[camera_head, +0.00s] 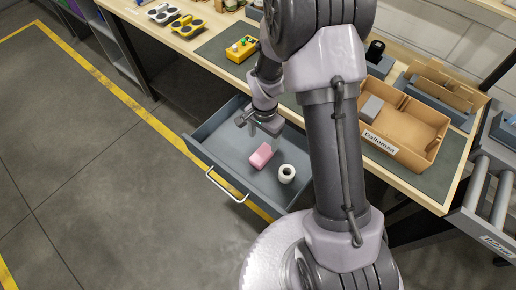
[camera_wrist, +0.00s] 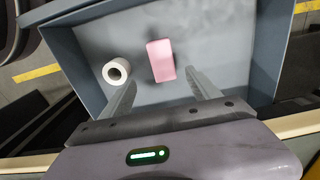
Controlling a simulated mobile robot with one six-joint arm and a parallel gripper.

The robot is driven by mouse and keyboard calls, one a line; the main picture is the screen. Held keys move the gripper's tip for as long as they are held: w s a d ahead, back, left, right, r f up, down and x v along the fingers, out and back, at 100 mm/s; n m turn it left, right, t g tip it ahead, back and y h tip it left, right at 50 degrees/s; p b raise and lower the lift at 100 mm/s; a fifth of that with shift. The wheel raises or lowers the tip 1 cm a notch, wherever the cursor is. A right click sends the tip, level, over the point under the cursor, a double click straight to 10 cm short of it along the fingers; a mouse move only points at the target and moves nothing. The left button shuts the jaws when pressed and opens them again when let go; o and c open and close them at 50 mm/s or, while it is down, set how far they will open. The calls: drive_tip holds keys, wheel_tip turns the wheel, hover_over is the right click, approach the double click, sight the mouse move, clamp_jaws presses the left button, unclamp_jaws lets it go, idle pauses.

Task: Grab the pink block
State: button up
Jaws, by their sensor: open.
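The pink block (camera_head: 262,156) lies in the open grey drawer (camera_head: 229,168) below the workbench. In the wrist view the pink block (camera_wrist: 161,61) lies on the drawer floor, ahead of my fingertips and roughly between their lines. My gripper (camera_head: 262,128) is over the drawer, beyond the block in the head view. In the wrist view my gripper (camera_wrist: 162,85) is open and empty, its two fingers spread apart. No contact with the block shows.
A white roll (camera_head: 287,173) stands in the drawer close to the block; the wrist view shows this roll (camera_wrist: 116,70) left of the block. Drawer walls surround both. The workbench (camera_head: 400,178) above holds a cardboard box (camera_head: 425,122) and a yellow control box (camera_head: 241,49).

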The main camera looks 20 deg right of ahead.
sight(262, 154)
wheel_tip(262, 154, down, 7)
drive_tip(key=shift+b, duration=1)
drive_tip(key=f+b, duration=0.1)
drive_tip(key=f, duration=0.2)
drive_tip(key=f+b, duration=0.1)
drive_tip(key=f, duration=0.1)
drive_tip(key=shift+w+a+f+b, duration=0.1)
drive_tip(key=shift+w+a+b, duration=0.05)
drive_tip(key=shift+w+b, duration=0.15)
drive_tip(key=shift+s+r, duration=0.1)
drive_tip(key=shift+r, duration=0.1)
drive_tip(key=c, duration=1.4)
